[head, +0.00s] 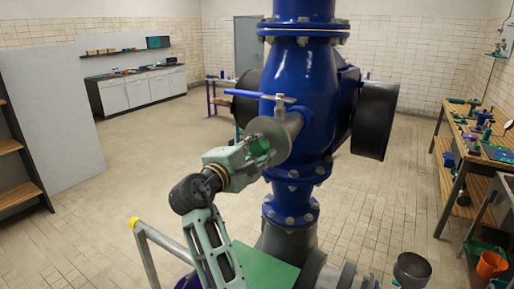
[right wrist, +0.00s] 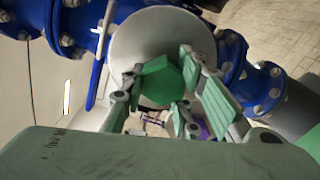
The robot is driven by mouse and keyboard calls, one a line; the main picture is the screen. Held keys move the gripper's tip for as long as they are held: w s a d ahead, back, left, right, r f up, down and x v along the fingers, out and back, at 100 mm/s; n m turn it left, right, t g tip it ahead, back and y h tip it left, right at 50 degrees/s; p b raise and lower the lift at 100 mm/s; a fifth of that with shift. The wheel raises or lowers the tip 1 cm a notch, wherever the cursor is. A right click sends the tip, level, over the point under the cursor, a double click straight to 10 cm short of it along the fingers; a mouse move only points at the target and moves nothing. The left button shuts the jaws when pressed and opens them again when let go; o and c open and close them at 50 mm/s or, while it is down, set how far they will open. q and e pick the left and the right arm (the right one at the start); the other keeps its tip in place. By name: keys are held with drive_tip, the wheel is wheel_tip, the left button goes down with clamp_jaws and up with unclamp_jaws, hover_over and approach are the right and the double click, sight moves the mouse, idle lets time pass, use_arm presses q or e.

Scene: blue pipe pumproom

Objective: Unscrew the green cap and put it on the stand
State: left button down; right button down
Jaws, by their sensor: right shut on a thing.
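The green cap (right wrist: 160,84) sits at the end of a grey pipe stub (right wrist: 160,28) on the blue pipe. In the head view the cap (head: 257,147) shows partly, with my right gripper (head: 256,152) around it at the stub's face. My right gripper also shows in the right wrist view (right wrist: 168,98), its green-padded fingers shut on the cap from both sides. A green flat top (head: 265,262) stands low in front of the pipe; I cannot tell if it is the stand. My left gripper is not in view.
A blue lever handle (head: 245,94) sits just above the stub. The large blue pipe (head: 300,75) with bolted flanges fills the centre. Open tiled floor lies at left.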

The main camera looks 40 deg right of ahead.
sight(255, 148)
drive_tip(key=shift+s+a, duration=0.25)
drive_tip(key=shift+a, duration=0.35)
idle(0.6)
drive_tip(key=shift+v, duration=2.2)
drive_tip(key=shift+r, duration=0.1)
